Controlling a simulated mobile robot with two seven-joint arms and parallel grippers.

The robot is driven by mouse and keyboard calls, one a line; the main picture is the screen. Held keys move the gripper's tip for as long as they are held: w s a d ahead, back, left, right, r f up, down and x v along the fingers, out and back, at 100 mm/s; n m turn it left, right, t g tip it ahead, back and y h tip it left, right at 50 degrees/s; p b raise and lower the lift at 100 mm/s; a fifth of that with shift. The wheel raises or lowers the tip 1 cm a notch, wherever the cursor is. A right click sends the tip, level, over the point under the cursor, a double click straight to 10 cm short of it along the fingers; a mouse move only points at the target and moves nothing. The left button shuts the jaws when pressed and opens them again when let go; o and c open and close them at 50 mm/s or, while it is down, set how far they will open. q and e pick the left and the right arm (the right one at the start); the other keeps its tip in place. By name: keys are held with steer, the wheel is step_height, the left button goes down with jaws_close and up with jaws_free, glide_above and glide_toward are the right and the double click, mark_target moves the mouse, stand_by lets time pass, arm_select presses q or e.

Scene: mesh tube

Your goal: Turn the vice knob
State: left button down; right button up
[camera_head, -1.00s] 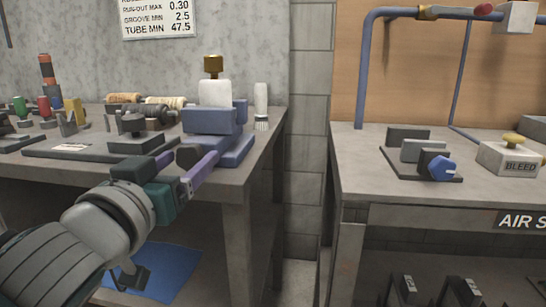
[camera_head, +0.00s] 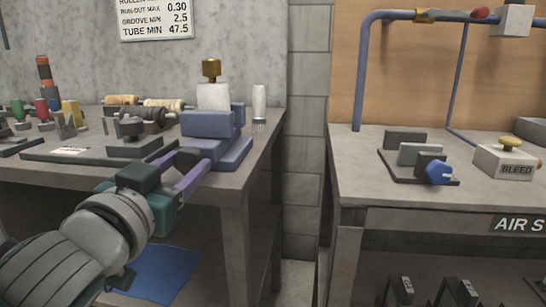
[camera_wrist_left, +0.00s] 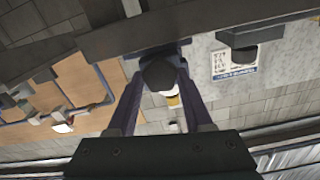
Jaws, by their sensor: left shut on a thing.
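The blue vice (camera_head: 207,124) stands at the right end of the left bench. A dark knob (camera_head: 187,158) sticks out from its front; the knob also shows in the left wrist view (camera_wrist_left: 159,74). My left gripper (camera_head: 188,164) reaches in from the lower left. Its two purple fingers are shut on the dark knob, one on each side. The knob's angle cannot be told. A white block with a brass top (camera_head: 212,82) stands upright in the vice. My right gripper is not in view.
A dark plate with a grey block and knob (camera_head: 129,130) lies left of the vice. A white brush (camera_head: 259,105) stands behind it, to the right. The right bench holds a device with a blue knob (camera_head: 438,173) and a BLEED box (camera_head: 506,160). A gap separates the benches.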

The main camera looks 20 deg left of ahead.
arm_select(q)
steer(key=m, duration=0.2)
steer(key=shift+m, duration=0.4)
steer(key=shift+c, duration=1.5)
jaws_free()
steer(key=v, duration=1)
steer(key=shift+p, duration=0.45)
steer(key=shift+w+d, duration=0.1)
